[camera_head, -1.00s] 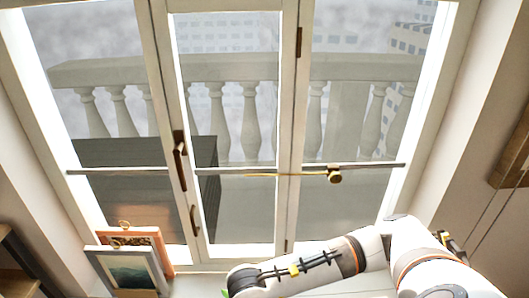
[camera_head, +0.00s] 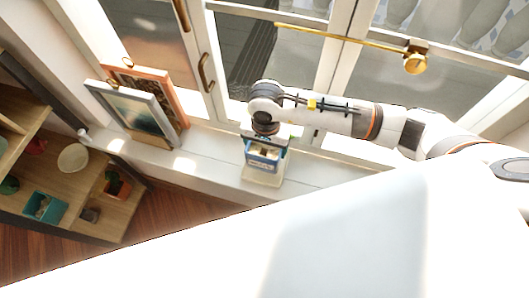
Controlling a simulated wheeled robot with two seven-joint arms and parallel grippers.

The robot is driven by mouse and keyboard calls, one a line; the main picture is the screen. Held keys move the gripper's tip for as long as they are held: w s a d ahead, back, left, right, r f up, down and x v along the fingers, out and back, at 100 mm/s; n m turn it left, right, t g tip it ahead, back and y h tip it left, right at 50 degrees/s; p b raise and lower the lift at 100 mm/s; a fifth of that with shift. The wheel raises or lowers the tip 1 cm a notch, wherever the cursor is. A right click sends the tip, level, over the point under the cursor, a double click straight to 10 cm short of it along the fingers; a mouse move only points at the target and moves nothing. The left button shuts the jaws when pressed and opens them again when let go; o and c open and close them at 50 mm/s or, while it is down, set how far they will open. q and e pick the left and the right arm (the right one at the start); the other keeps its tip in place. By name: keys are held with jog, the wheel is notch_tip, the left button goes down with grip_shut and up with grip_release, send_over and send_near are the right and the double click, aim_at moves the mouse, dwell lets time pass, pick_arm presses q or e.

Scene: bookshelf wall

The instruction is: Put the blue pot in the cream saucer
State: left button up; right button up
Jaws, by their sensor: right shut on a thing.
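My right gripper (camera_head: 265,151) points down over the windowsill, below the white arm that comes in from the right. It is shut on the small blue pot (camera_head: 262,164), which is mostly hidden between the fingers. The cream saucer (camera_head: 262,179), squarish and pale, lies on the sill directly under the pot; its front rim shows. The pot appears upright and over or inside the saucer. I cannot tell whether it touches the saucer's floor. My left gripper is not in view.
Two leaning picture frames, one grey (camera_head: 134,112) and one orange (camera_head: 168,90), stand on the white windowsill (camera_head: 205,165) to the left. Window panes with a brass handle (camera_head: 414,60) rise behind. Wooden shelves (camera_head: 95,215) with pots and bowls stand at lower left.

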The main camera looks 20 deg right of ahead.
jog(key=shift+f, duration=1.2)
jog(key=shift+w+f, duration=0.1)
jog(key=shift+f, duration=1.6)
jog(key=o, duration=1.2)
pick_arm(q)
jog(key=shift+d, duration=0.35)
pick_arm(e)
jog(key=shift+o, duration=0.2)
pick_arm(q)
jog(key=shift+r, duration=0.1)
